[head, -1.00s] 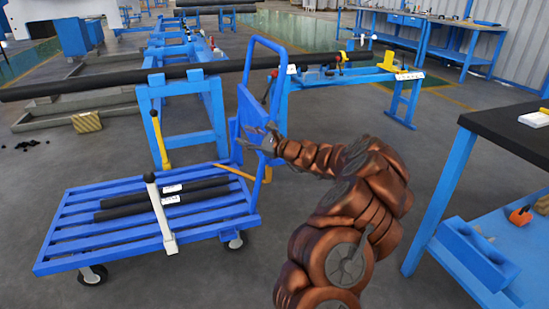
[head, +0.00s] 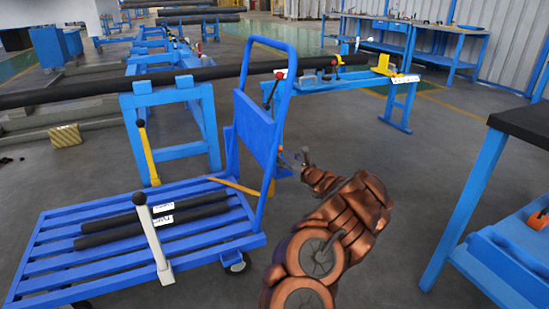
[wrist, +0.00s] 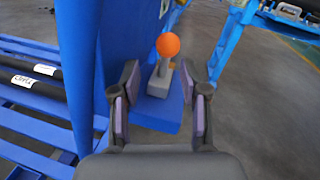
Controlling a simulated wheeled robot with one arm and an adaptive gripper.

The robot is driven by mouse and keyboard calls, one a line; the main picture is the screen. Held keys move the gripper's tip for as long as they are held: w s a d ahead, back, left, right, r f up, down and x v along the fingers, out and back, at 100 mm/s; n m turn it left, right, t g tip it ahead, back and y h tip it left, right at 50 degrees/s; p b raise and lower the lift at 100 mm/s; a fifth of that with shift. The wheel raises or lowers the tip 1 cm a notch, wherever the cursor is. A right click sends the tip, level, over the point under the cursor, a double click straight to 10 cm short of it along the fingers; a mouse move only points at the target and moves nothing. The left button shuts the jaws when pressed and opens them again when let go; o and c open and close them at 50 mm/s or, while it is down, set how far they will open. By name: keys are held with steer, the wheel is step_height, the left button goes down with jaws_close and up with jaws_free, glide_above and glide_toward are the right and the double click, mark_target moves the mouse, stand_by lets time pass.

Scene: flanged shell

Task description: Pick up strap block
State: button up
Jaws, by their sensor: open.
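In the wrist view, a grey block with an upright stem and an orange ball on top (wrist: 160,75) stands on a small blue ledge (wrist: 158,115) beside a tall blue panel. It may be the strap block; no label on it is readable. My gripper (wrist: 160,100) is open, its two dark fingers with purple pads on either side of the block in the picture. The block appears beyond the fingertips, and nothing is held. In the head view my gripper (head: 294,158) is at the right side of the blue cart's upright panel (head: 254,130). I cannot clearly make out the block there.
The blue cart (head: 60,235) carries two black bars (head: 115,231) and a white lever (head: 152,238). A long black pipe (head: 60,97) rests on blue stands behind. A blue workbench (head: 462,200) stands at the right.

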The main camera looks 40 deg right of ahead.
mark_target(279, 155)
steer(key=shift+w+d+b, duration=0.3)
steer(key=shift+w, duration=0.2)
steer(key=shift+w+d+b, duration=0.25)
steer(key=shift+w, duration=0.25)
steer(key=shift+w+d+r+b, duration=0.15)
steer(key=shift+w+b, duration=0.25)
steer(key=shift+w, duration=0.65)
steer(key=shift+w+d+r+b, duration=0.15)
steer(key=shift+w+b, duration=0.25)
steer(key=shift+w, duration=0.6)
steer(key=shift+c, duration=0.3)
jaws_close()
